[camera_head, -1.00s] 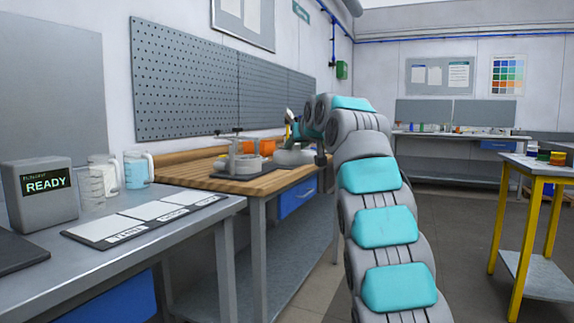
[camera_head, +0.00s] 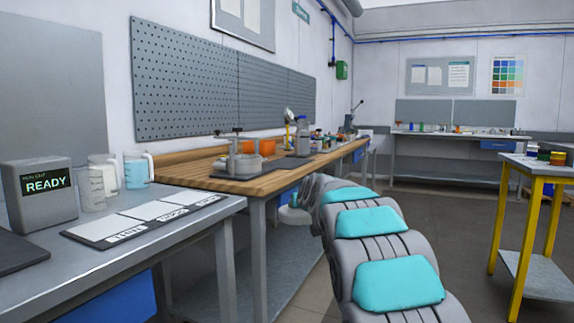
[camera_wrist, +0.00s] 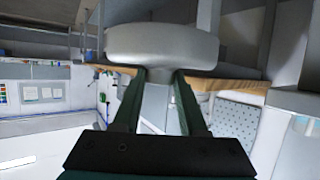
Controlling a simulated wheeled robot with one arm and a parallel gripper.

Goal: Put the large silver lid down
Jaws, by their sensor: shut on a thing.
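The large silver lid (camera_wrist: 162,45) fills the top middle of the wrist view as a rounded grey disc with a narrower stem below it. My gripper (camera_wrist: 158,80) is shut on that stem, one dark green finger on each side. In the head view, a pale grey rounded part of the lid (camera_head: 292,215) shows low at the end of my arm, below the front edge of the wooden-topped bench (camera_head: 262,187). It appears in front of the bench, apart from the top.
On the wooden bench stand a grey fixture with posts (camera_head: 240,160), an orange thing (camera_head: 266,147) and a bottle (camera_head: 303,137). A metal bench at left holds a READY box (camera_head: 40,192) and jugs (camera_head: 138,170). A yellow-legged table (camera_head: 535,190) is at right, with open floor between.

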